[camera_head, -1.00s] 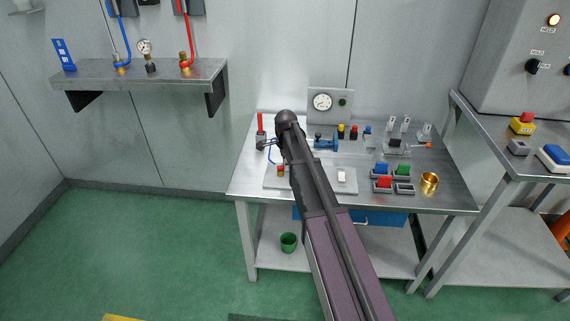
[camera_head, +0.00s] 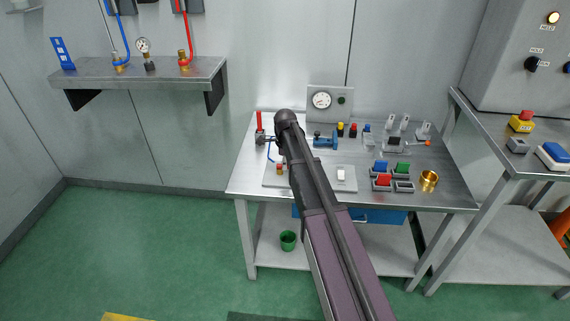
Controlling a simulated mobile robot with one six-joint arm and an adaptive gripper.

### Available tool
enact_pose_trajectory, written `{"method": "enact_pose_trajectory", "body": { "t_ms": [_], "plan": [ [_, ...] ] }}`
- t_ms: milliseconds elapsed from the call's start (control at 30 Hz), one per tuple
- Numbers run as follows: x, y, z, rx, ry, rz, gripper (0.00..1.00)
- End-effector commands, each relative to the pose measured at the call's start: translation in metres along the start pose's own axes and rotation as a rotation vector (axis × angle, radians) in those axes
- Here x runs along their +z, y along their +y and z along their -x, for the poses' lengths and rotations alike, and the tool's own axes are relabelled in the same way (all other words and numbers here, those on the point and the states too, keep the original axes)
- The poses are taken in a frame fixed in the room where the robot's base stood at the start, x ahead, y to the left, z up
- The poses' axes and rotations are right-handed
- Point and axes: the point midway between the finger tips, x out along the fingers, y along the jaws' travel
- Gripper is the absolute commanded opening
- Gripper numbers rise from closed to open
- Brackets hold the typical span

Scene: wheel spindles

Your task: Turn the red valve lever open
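The red valve lever (camera_head: 259,120) stands upright on a small grey valve body (camera_head: 260,138) at the back left of the steel workbench. My gripper (camera_head: 272,141) is just right of the valve, mostly hidden behind the dark wrist of my arm. Only a small dark part of it shows, close to the valve body; I cannot tell whether it touches. The upper part of the lever stands clear of it. Whether the fingers are open or shut cannot be seen.
The workbench (camera_head: 452,200) holds a gauge panel (camera_head: 330,103), a blue vise-like fitting (camera_head: 325,140), colored blocks (camera_head: 383,180) and a brass ring (camera_head: 429,180), all right of my arm. A wall shelf (camera_head: 140,72) is at upper left. Floor to the left is clear.

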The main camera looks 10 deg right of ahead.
Motion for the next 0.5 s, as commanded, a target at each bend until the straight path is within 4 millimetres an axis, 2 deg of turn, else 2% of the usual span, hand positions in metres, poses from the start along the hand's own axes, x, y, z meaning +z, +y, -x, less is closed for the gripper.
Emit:
{"method": "enact_pose_trajectory", "body": {
  "t_ms": [33,100,500],
  "plan": [
    [-0.0001,0.001,-0.0002,0.002,0.0,0.0,0.41],
    [-0.0001,0.0009,-0.0002,0.001,0.0,0.0,0.57],
    [0.0001,0.0001,0.0,0.0,0.0,0.004,0.57]
  ]
}}
